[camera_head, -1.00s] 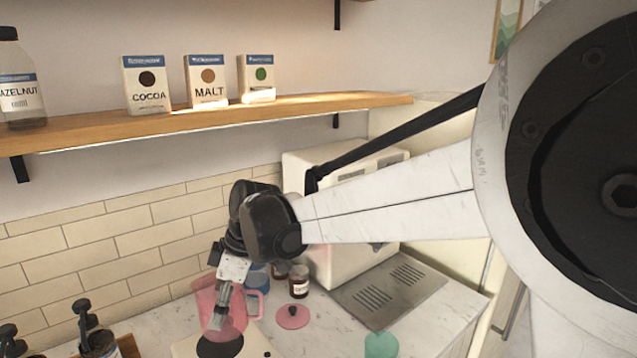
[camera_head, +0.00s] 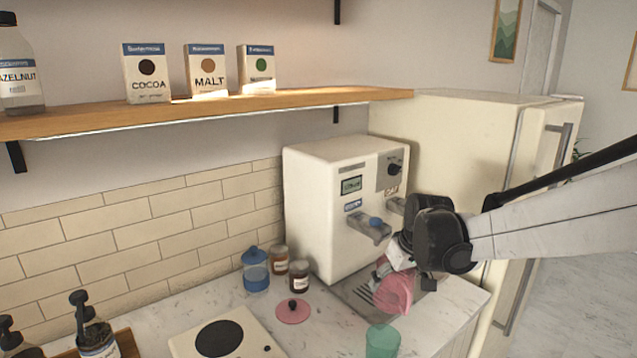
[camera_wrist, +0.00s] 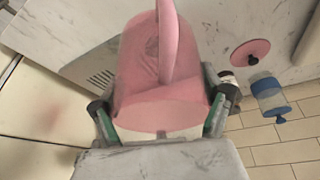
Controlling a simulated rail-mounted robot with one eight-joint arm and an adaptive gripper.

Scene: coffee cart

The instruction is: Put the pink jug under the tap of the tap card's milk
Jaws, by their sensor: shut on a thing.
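The pink jug (camera_head: 394,292) is in my gripper (camera_head: 408,255), over the right part of the drip tray (camera_head: 352,290) of the white machine (camera_head: 325,200). The wrist view shows the jug (camera_wrist: 165,75) between my two fingers (camera_wrist: 160,125), its handle towards the top. The right tap is partly hidden by my gripper. The label words are too small to read surely. Whether the jug touches the tray is unclear.
A pink lid (camera_head: 293,312), a blue jar (camera_head: 256,270) and two brown jars (camera_head: 299,277) stand left of the machine. A green cup (camera_head: 382,341) is at the counter's front. A white scale (camera_head: 225,335) is at left, a fridge (camera_head: 450,135) at right.

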